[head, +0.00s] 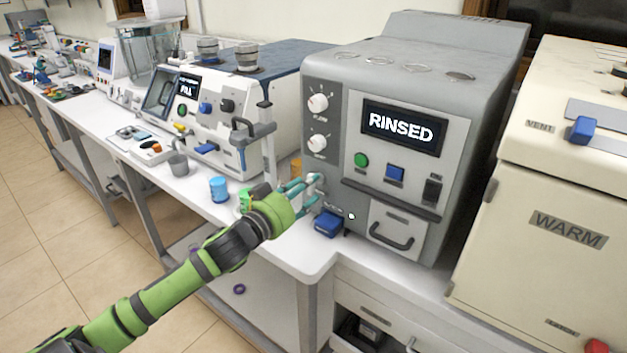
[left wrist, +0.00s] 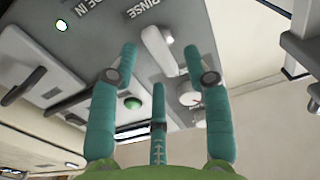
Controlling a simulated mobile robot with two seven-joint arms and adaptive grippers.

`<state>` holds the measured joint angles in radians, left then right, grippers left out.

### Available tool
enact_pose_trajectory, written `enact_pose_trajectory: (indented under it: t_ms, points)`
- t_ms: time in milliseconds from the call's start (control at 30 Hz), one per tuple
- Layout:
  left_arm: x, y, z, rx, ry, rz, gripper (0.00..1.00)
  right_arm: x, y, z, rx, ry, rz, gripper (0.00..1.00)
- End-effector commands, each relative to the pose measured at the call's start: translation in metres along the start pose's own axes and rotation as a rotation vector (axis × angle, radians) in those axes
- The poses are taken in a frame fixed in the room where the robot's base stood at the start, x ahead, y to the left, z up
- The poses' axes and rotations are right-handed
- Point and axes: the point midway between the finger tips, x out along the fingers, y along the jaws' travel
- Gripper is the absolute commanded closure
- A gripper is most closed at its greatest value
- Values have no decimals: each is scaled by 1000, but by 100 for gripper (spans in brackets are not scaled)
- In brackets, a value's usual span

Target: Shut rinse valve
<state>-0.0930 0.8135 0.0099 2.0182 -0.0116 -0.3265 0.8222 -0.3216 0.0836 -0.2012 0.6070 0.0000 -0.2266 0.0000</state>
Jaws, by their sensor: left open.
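The rinse valve is a white lever (left wrist: 157,48) beside the RINSE label on the grey machine's front, shown upside down in the left wrist view. In the head view a pale valve part (head: 317,181) shows low on the left side of the machine's front. My left gripper (head: 309,184) is open, its teal fingers pointing at that front. In the left wrist view the lever lies between the two outer fingertips, with no clear grip on it; whether a finger touches it I cannot tell. The machine's display (head: 400,127) reads RINSED. My right gripper is out of view.
A blue block-like object (head: 328,224) sits on the bench below the gripper. A blue cup (head: 219,189) and a grey cup (head: 179,164) stand to the left. A cream WARM machine (head: 535,190) stands at the right. A drawer with a dark handle (head: 392,240) is close by.

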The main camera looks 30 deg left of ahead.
Motion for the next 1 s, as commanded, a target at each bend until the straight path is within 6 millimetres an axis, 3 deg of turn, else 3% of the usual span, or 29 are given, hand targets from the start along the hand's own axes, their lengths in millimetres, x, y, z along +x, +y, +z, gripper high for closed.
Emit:
enact_pose_trajectory:
  t_ms: [133, 367, 600, 667, 733, 1000]
  points:
    - [18, 0, -2, 0, 2, -2, 51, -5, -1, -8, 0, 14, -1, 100]
    - [29, 0, 0, 1, 1, 0, 51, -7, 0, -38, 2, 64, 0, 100]
    - [29, 0, 0, 1, 0, 0, 51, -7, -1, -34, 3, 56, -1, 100]
    - [29, 0, 0, 1, 0, 0, 71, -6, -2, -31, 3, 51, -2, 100]
    - [29, 0, 0, 1, 0, 0, 99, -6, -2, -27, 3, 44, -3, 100]
    - [29, 0, 0, 4, 0, 0, 100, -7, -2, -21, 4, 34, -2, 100]
